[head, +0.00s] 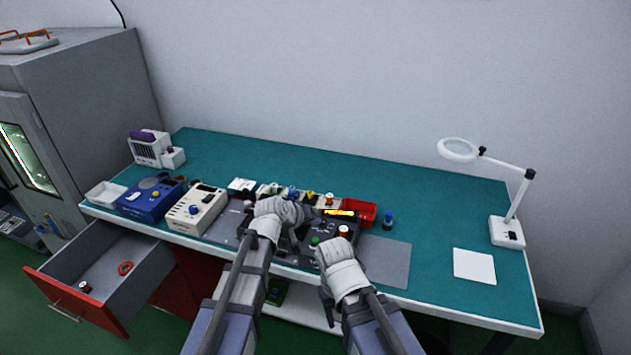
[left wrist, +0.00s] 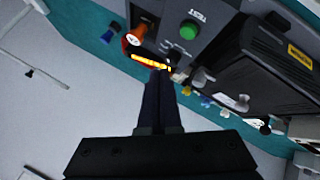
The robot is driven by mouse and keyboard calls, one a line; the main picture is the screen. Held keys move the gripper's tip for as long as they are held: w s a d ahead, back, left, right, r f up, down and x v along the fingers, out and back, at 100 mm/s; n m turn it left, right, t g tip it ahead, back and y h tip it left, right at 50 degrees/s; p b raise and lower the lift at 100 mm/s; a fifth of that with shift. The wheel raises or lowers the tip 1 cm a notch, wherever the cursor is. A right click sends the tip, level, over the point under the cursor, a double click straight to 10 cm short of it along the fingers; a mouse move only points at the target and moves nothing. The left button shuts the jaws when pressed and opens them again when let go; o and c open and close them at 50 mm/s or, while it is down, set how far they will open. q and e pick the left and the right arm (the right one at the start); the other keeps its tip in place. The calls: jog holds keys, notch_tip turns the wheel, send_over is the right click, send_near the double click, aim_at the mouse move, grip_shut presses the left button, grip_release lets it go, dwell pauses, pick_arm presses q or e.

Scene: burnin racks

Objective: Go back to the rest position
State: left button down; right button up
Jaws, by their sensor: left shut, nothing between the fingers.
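My left gripper (head: 314,220) is over the dark test unit near the middle of the bench. In the left wrist view its dark fingers (left wrist: 158,78) are together with nothing between them. My right arm (head: 340,262) reaches over the bench's front edge, to the right of the left arm. Its fingers are not clear.
A blue unit (head: 150,201) and a cream unit (head: 197,208) stand left on the green bench (head: 440,210). A red bin (head: 362,213) is behind the test unit. A magnifier lamp (head: 507,232) stands right. A drawer (head: 78,290) is open at front left. The bench's back strip is clear.

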pick_arm(q)
jog(key=s+a+f+m+g+y, duration=0.2)
jog(key=s, duration=0.6)
jog(key=s+a+f+m+g+y, duration=0.1)
jog(key=s+f+g+y, duration=0.1)
jog(key=s, duration=0.7)
jog(key=s+a+f+m+g+y, duration=0.2)
jog(key=s+g, duration=0.1)
jog(key=s, duration=0.5)
jog(key=shift+s+a+f+m+g+y, duration=0.25)
jog(key=shift+s+a+m+g+y, duration=0.05)
jog(key=shift+s+g+y, duration=0.1)
